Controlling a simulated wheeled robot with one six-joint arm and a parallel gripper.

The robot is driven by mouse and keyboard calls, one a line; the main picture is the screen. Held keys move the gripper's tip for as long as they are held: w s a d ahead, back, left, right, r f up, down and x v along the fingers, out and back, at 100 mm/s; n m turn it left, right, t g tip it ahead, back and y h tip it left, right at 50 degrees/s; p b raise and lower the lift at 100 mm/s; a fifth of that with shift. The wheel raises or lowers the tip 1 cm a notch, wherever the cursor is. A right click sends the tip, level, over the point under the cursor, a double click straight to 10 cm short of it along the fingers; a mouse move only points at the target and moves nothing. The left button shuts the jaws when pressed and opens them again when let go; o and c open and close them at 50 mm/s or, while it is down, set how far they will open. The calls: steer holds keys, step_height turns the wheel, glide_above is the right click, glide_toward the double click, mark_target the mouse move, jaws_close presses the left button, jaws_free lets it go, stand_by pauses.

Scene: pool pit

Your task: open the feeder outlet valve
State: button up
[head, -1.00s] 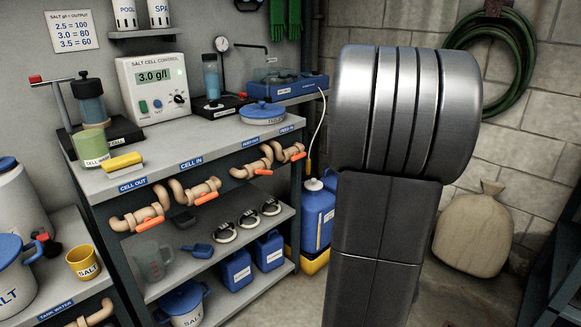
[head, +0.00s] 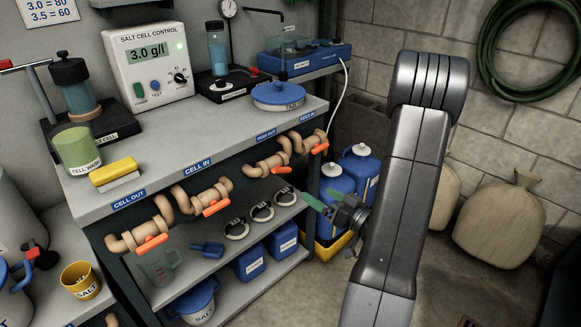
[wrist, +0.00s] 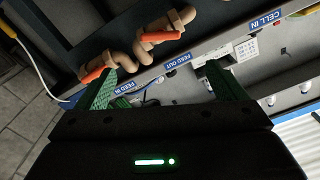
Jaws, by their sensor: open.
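The feeder outlet valve (head: 270,164) is the tan pipe fitting with an orange lever (head: 281,170) under the shelf edge, below the FEED OUT label (head: 265,133). The lever lies roughly level; I cannot tell its setting. In the wrist view, which is turned over, its orange lever (wrist: 160,36) and the FEED OUT label (wrist: 178,62) are near the upper middle. My gripper (head: 322,200) is in front of the shelf, right of the valve and apart from it. Its two green fingers are spread and empty, also in the wrist view (wrist: 165,85).
The similar FEED IN valve (head: 307,143) is close beside it on the right; its orange lever (wrist: 93,75) appears near one finger in the wrist view. The CELL IN valve (head: 205,196) is on the left. Blue jugs (head: 360,165) stand behind my gripper. Floor in front is clear.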

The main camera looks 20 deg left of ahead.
mark_target(284, 172)
steer(key=x, duration=1.3)
steer(key=shift+w+a, duration=0.1)
steer(key=shift+a, duration=0.2)
steer(key=c, duration=1)
steer(key=shift+n+b, duration=2.5)
steer(key=shift+b, duration=1.5)
steer(key=o, duration=1)
